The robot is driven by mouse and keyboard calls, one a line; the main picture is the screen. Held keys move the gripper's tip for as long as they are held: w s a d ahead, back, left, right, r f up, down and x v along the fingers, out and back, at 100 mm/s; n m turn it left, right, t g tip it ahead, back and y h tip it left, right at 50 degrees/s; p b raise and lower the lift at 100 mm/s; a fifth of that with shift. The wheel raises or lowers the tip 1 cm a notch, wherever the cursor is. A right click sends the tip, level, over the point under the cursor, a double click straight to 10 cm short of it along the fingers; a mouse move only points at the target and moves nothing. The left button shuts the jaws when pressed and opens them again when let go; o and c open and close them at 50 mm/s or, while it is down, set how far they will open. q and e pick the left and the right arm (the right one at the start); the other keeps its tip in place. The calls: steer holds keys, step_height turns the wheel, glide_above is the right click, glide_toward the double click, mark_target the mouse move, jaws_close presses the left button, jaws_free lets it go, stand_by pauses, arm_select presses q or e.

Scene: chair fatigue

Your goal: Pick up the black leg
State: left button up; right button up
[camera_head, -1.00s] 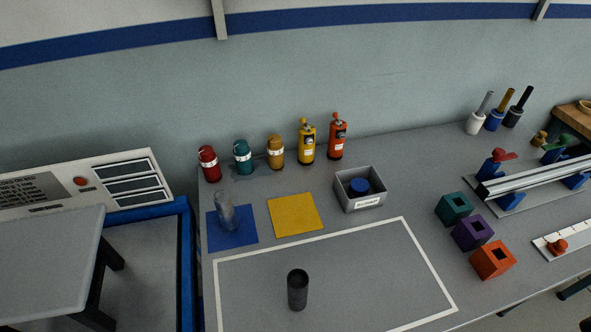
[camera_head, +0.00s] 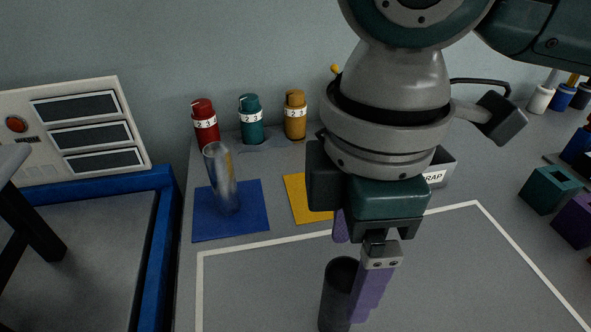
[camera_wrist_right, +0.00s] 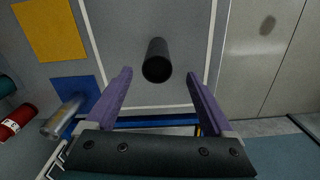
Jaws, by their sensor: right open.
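The black leg (camera_head: 337,295) is a dark upright cylinder inside the white outline on the grey table. In the head view its right side is partly covered by a purple finger. My right gripper (camera_head: 358,300) points down at the leg. In the right wrist view the gripper (camera_wrist_right: 158,75) is open, and the black leg (camera_wrist_right: 157,62) shows between and just beyond the fingertips, with a gap on both sides. I cannot tell whether the fingers are level with its top. My left gripper is not in view.
A grey, glassy cylinder (camera_head: 222,178) stands on a blue mat (camera_head: 250,215). A yellow mat (camera_head: 302,198) and scrap bin (camera_head: 439,170) lie partly behind my arm. Red (camera_head: 205,125), teal (camera_head: 251,118) and amber (camera_head: 295,115) canisters stand at the back. The outlined area around the leg looks clear.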

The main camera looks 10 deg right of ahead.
mark_target(339, 303)
step_height(339, 303, down, 3)
steer(key=shift+s+r, duration=0.1)
steer(key=shift+r, duration=0.1)
steer(key=f, duration=0.2)
steer(key=f+b, duration=0.1)
steer(key=f, duration=0.2)
steer(key=shift+w+d+f, duration=0.1)
steer(key=shift+w+f, duration=0.15)
steer(key=shift+f, duration=0.1)
steer(key=shift+c, duration=0.3)
jaws_close()
